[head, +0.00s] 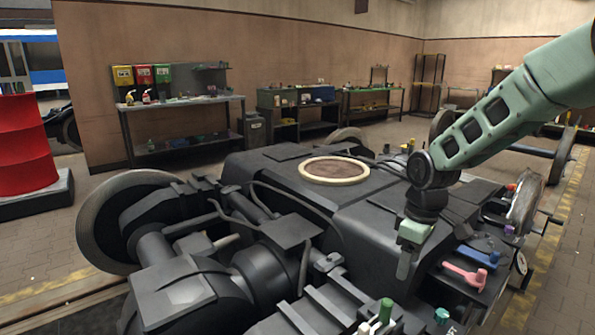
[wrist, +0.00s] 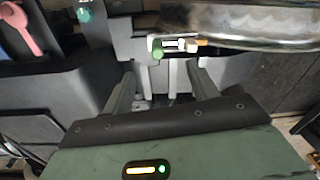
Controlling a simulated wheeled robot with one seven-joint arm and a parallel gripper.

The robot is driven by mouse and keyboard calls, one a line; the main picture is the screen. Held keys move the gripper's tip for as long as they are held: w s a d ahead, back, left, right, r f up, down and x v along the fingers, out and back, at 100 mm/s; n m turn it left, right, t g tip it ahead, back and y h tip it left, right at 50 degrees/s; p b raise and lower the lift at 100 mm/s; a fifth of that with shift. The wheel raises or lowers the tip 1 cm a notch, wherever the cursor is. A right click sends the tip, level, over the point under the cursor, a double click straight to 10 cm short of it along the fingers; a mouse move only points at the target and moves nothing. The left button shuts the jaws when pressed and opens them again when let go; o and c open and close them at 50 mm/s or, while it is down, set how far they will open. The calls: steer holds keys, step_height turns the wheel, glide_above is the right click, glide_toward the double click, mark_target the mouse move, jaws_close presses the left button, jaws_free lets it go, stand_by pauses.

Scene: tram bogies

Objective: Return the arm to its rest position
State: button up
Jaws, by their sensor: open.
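My arm (head: 490,125) is pale green with dark joints and reaches in from the upper right in the head view. It bends down at the dark wrist over the right part of the black bogie (head: 270,190). My gripper (head: 404,266) points down there, close above or beside the bogie; the exact gap cannot be told. In the wrist view, the two fingers of my gripper (wrist: 163,82) stand apart with nothing between them. A green-and-white tool (wrist: 158,48) lies beyond the fingertips in that view.
A pink tool (head: 465,275) and a blue tool (head: 478,256) lie on the bogie right of my gripper. A green-topped item (head: 385,310) stands in front. A workbench (head: 185,104) and a red drum (head: 24,145) are farther back. Open floor shows at right.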

steer(key=s+a+r, duration=0.3)
steer(key=s+a, duration=0.2)
steer(key=s, duration=0.3)
steer(key=s+a+r, duration=0.2)
steer(key=s+a, duration=0.3)
steer(key=s, duration=0.2)
steer(key=s+m, duration=0.2)
steer(key=s, duration=1.4)
step_height(320, 180, up, 14)
steer(key=p, duration=1.3)
steer(key=shift+w+a, duration=0.25)
steer(key=shift+f, duration=0.15)
